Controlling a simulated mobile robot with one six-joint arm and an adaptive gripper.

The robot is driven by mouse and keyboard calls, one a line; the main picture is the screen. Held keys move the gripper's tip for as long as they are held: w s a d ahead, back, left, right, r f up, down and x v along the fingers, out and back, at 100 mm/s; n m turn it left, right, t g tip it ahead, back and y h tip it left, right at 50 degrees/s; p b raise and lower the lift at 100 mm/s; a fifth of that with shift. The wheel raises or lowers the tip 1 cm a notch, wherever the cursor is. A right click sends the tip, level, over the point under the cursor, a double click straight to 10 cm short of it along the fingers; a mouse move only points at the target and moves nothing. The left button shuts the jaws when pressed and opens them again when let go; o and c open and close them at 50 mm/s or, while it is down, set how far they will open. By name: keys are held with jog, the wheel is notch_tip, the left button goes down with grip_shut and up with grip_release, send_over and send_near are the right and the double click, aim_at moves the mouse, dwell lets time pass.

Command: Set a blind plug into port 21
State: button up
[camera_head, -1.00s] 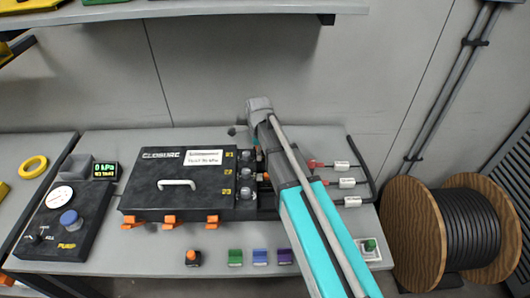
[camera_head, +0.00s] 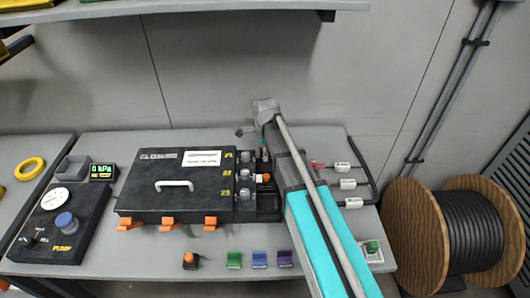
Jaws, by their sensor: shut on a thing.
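The black closure box (camera_head: 150,190) lies on the bench with ports 21, 22 and 23 labelled in yellow down its right side. Port 21 (camera_head: 245,157) is the farthest back and shows a grey round fitting. An orange-tipped piece (camera_head: 266,177) sits at port 22. My gripper (camera_head: 264,154) is just right of port 21, largely hidden behind my arm. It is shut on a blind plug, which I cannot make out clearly. Whether the plug touches the port is not visible. Another orange-topped plug (camera_head: 190,260) stands on the bench in front.
Green, blue and purple blocks (camera_head: 260,259) line the front edge. Orange latches (camera_head: 167,224) stick out from the box front. White-tagged cables (camera_head: 348,184) lie right of my arm. A cable drum stands at far right.

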aim_at(265, 167)
jog(key=shift+f+b, duration=2.2)
jog(key=shift+f, duration=0.2)
jog(key=shift+f, duration=0.1)
jog(key=o, duration=1.2)
jog(key=shift+r, duration=0.2)
